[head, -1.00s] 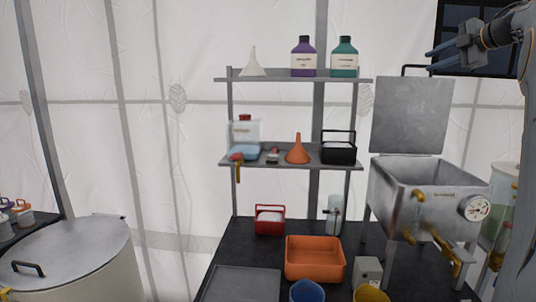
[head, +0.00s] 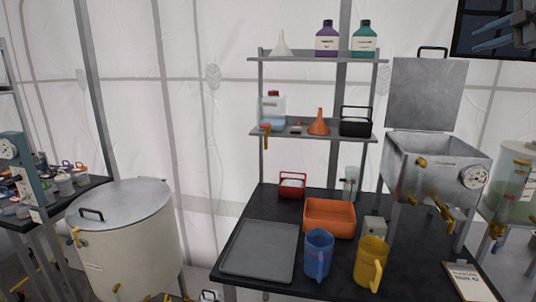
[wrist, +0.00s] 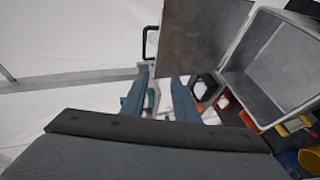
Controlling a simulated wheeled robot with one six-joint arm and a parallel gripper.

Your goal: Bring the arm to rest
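My gripper (head: 503,32) is at the top right corner of the head view, raised in front of the dark window and above the metal vat. In the wrist view my gripper (wrist: 158,85) shows two blue-grey fingers held apart with nothing between them. It is open and empty. Most of my arm is outside the head view.
The metal vat (head: 435,165) with its raised lid stands on the black table (head: 225,245). An orange tray (head: 330,218), a blue jug (head: 318,255) and a yellow jug (head: 370,262) stand there. A shelf rack (head: 300,132) rises behind. A lidded drum (head: 130,240) stands left.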

